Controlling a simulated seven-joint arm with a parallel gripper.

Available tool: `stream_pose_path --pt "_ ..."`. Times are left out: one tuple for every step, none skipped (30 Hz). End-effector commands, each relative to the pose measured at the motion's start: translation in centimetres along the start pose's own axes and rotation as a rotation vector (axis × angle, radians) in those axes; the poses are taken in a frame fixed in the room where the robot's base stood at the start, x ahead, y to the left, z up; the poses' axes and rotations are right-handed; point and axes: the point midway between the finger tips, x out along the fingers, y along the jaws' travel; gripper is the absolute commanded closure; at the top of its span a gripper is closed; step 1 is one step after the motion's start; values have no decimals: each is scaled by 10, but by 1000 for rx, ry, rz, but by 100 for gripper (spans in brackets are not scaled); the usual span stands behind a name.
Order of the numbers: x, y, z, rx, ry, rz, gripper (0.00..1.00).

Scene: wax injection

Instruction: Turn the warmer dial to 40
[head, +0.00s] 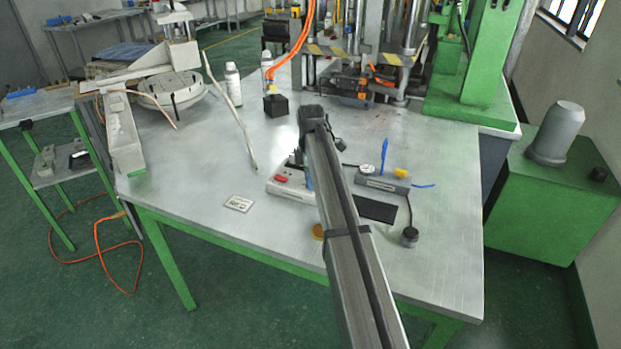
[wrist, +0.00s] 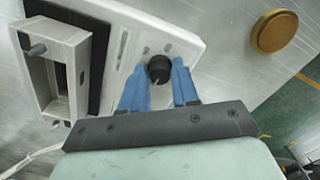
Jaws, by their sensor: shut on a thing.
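The black warmer dial (wrist: 159,69) sits on the white panel of the warmer (wrist: 180,38) in the wrist view. My gripper's two blue fingers (wrist: 160,82) are on either side of the dial, shut on it. A pale mark shows on the dial, but I cannot read which number it points to. In the head view the white warmer (head: 292,192) with a red button lies on the table, partly hidden by my arm. A blue finger of my gripper (head: 308,176) shows above it; the dial is hidden there.
A grey box with a white knob (head: 367,170) stands to the right, with a black pad (head: 375,207) in front. A brass disc (head: 318,231) lies near the warmer. A small label card (head: 239,203) lies to the left. The table's front left is clear.

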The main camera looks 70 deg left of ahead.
Motion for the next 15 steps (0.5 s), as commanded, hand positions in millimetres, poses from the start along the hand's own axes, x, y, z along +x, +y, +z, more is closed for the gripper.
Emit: stream_pose_path --pt "0 0 0 42 0 0 100" --pt "0 0 0 70 0 0 100" --pt "0 0 0 108 0 0 100" --pt "0 0 0 136 0 0 100" --pt "0 0 0 165 0 1 100" --pt "0 0 1 203 0 1 100" --pt "0 0 1 232 0 1 100" --pt "0 0 1 261 0 1 100" --pt "0 0 1 299 0 0 100" --pt "0 0 1 327 0 0 100" --pt "0 0 1 355 0 1 100" --pt "0 0 1 392 0 1 100" --pt "0 0 1 419 0 1 100" --pt "0 0 1 446 0 1 100" --pt "0 0 1 480 0 1 100"
